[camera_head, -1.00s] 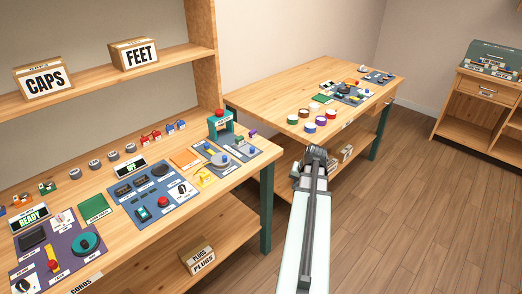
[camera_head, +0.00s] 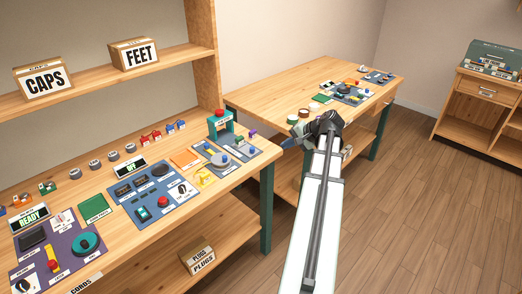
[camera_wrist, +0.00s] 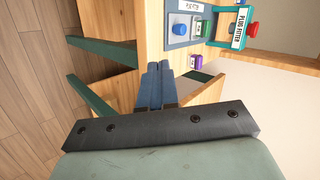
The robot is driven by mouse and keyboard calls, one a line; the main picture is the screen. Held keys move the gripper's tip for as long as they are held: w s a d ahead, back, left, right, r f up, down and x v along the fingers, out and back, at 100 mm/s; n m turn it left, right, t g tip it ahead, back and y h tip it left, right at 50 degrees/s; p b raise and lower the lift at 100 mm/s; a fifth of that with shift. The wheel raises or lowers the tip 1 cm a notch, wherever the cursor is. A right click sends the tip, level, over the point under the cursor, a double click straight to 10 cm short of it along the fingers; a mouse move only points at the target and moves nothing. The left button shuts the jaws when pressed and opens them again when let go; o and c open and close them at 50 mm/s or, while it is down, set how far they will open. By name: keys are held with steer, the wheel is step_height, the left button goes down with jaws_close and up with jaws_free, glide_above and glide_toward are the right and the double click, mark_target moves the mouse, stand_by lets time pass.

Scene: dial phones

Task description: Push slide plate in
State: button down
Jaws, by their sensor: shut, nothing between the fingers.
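My gripper (camera_head: 287,143) is shut and empty. It hangs in the gap between the two tables, pointing left toward the near table's right end. In the wrist view its blue fingers (camera_wrist: 158,70) lie together. Beyond them is the teal plug fitter (camera_wrist: 240,28) with a red button, which also stands in the head view (camera_head: 221,125). A blue-grey panel (camera_wrist: 194,26) beside it carries a blue knob (camera_wrist: 180,30). A purple block (camera_wrist: 195,62) sits at its edge. I cannot tell which part is the slide plate.
The near table (camera_head: 110,190) holds several control panels and small parts. The far table (camera_head: 270,95) has caps and panels, some hidden behind my arm. Boxes marked CAPS (camera_head: 43,82) and FEET (camera_head: 134,54) stand on the shelf. Open floor lies right.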

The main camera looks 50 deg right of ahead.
stand_by(0.3)
glide_toward(255, 152)
step_height(255, 152, down, 3)
steer(key=w, duration=0.1)
steer(key=w+a, duration=0.1)
steer(key=shift+w+a+f, duration=0.2)
steer(key=shift+w+f, duration=0.05)
steer(key=shift+f, duration=0.1)
steer(key=shift+w+a, duration=0.15)
steer(key=shift+w, duration=0.45)
steer(key=w, duration=1.3)
steer(key=shift+w, duration=0.1)
